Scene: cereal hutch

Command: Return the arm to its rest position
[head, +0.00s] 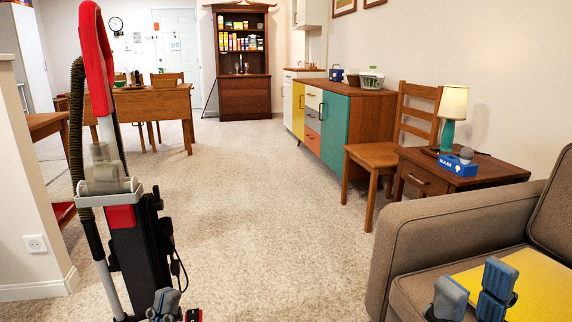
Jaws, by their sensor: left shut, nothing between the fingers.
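My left gripper (166,303) shows at the bottom edge, in front of the foot of the upright vacuum cleaner. Its fingertips are together and it holds nothing. Most of that arm is out of the picture. My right gripper (473,292) is at the bottom right, over the yellow cloth (545,285) on the sofa seat. Its blue-grey fingers stand apart with nothing visible between them. The rest of the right arm is below the frame.
The red and black vacuum cleaner (125,215) stands close on the left. The brown sofa (420,235) fills the lower right. A side table (460,175) with a lamp and a wooden chair stand behind it. Open carpet (260,220) runs to the dark hutch (243,98).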

